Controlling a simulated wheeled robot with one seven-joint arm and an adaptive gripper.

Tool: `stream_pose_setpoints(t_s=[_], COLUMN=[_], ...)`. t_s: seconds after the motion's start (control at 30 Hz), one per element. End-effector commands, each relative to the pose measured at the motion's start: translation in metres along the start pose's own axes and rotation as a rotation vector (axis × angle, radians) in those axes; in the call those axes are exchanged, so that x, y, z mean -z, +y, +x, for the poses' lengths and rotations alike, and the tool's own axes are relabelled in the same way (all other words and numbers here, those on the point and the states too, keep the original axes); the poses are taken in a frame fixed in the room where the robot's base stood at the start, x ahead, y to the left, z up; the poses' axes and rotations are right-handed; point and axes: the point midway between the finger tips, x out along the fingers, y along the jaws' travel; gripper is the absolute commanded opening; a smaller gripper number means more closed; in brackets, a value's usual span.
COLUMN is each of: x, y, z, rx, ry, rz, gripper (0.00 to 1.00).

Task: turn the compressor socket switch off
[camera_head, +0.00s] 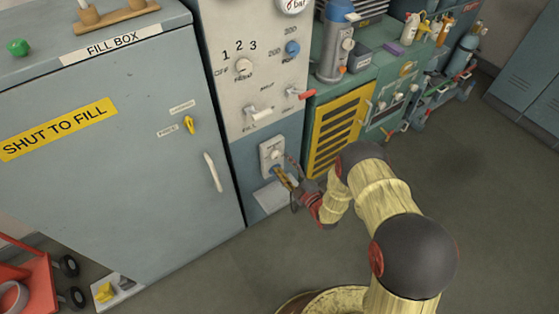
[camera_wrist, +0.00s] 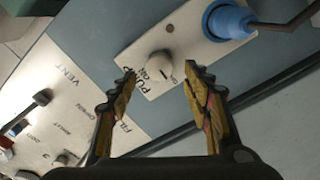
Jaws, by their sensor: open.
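The compressor socket (camera_head: 264,157) is a pale plate low on the blue-grey panel below the controls. In the wrist view the socket plate (camera_wrist: 200,47) carries a round pale switch knob (camera_wrist: 159,65) with a dark mark, small lettering beside it, and a blue plug (camera_wrist: 228,22) with a dark lead. My gripper (camera_wrist: 161,71) is open, its two yellow-and-black fingertips on either side of the knob in the picture. I cannot tell whether they touch it. In the head view my gripper (camera_head: 284,178) is at the socket's lower right and partly hides the plug.
The control panel (camera_head: 232,98) above has a selector, a blue knob and red and white levers. The fill box (camera_head: 100,190) stands left with its handle (camera_head: 212,172). A yellow grille (camera_head: 340,130) is close to my arm on the right. The floor (camera_head: 480,190) right is clear.

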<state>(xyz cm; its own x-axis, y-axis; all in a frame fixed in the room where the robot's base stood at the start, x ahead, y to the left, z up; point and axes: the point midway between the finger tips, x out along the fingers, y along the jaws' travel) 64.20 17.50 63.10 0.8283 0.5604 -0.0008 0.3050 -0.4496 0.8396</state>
Motion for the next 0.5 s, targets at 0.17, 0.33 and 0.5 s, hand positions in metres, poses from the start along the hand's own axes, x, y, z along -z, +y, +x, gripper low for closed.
stream_pose_setpoints(t_s=[0.17,0.33,0.5], x=[-0.001,-0.001,0.000], y=[0.001,0.001,0.000], z=[-0.038,-0.064,-0.077], rx=[-0.001,-0.001,0.000], ry=[-0.004,-0.002,-0.001], rz=[0.001,0.000,0.000], gripper=[0.49,0.49,0.49])
